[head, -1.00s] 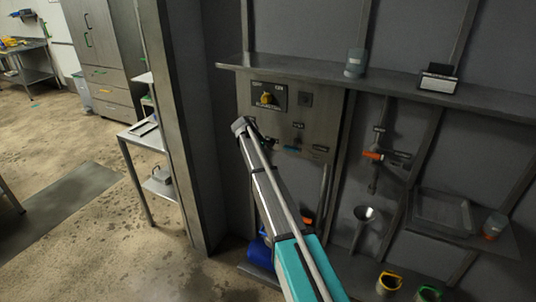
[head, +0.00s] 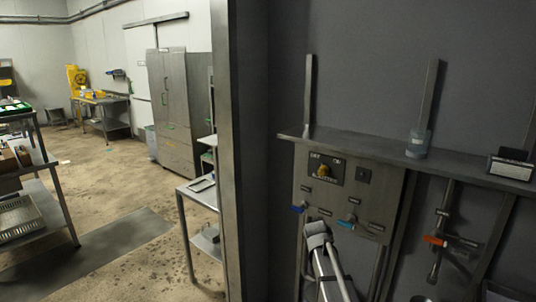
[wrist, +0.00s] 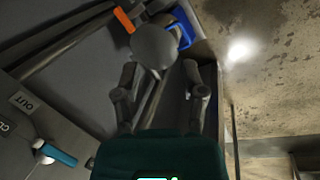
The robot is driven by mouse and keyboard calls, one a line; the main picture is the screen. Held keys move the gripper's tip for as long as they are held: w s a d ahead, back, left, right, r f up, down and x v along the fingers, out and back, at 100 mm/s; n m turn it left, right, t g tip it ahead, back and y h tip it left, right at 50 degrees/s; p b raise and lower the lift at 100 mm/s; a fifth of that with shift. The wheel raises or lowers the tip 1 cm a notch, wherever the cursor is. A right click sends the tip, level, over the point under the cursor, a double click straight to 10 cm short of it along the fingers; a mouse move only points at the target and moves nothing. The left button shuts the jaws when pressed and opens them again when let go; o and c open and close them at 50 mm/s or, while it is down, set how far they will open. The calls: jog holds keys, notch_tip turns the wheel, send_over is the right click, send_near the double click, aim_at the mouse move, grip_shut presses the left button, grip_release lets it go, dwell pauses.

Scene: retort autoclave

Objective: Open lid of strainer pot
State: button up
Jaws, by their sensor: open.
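In the wrist view a round grey body (wrist: 154,46), which looks like the strainer pot, lies beyond my fingertips. An orange handle (wrist: 124,19) is at its upper left and a blue part (wrist: 184,36) at its right. I cannot tell whether its lid is open or shut, or which part is the lid. My gripper (wrist: 159,72) is open, one finger on each side below the round body. The pot is not seen in the head view, and my gripper cannot be made out there.
A shelf (head: 460,173) holds a jar (head: 418,144). An orange-handled valve (head: 434,240) is right.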

jog(key=s+a+m+y, duration=0.3)
jog(key=s+m, duration=0.1)
jog(key=s, duration=1.5)
jog(key=shift+s, duration=0.2)
jog(key=shift+a+f, duration=0.1)
jog(key=shift+c, duration=0.3)
grip_shut()
